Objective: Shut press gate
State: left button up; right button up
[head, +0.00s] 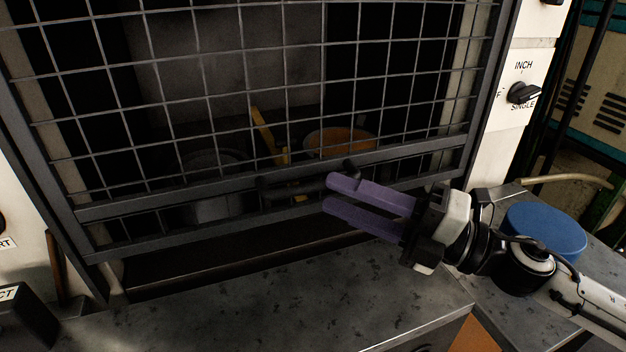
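The press gate is a wire mesh panel in a dark grey frame (150,205) and fills the upper middle of the head view. Its lower edge hangs above the grey metal ledge, with a dark gap below it. A black bar handle (290,187) sits on the gate's lower rail. My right gripper (330,192) comes in from the right with purple fingers apart. Its fingertips are at the handle's right part and overlap it in the picture; I cannot tell whether they touch it. My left gripper is not in view.
Behind the mesh are an orange round pot (338,138), a yellow bar (265,132) and a dim grey pot (213,208). A control panel with a black knob (523,93) is at the right. A blue round-topped thing (545,228) stands behind my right arm. The front ledge (290,300) is clear.

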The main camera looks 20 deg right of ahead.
aim_at(322, 187)
jog(key=p+x, duration=0.1)
jog(key=x, duration=0.2)
jog(key=shift+w+r, duration=0.1)
jog(key=shift+r, duration=0.1)
jog(key=shift+p+x, duration=0.5)
jog(key=shift+x, duration=0.45)
jog(key=shift+w+a+f, duration=0.1)
jog(key=shift+f, duration=0.1)
grip_shut()
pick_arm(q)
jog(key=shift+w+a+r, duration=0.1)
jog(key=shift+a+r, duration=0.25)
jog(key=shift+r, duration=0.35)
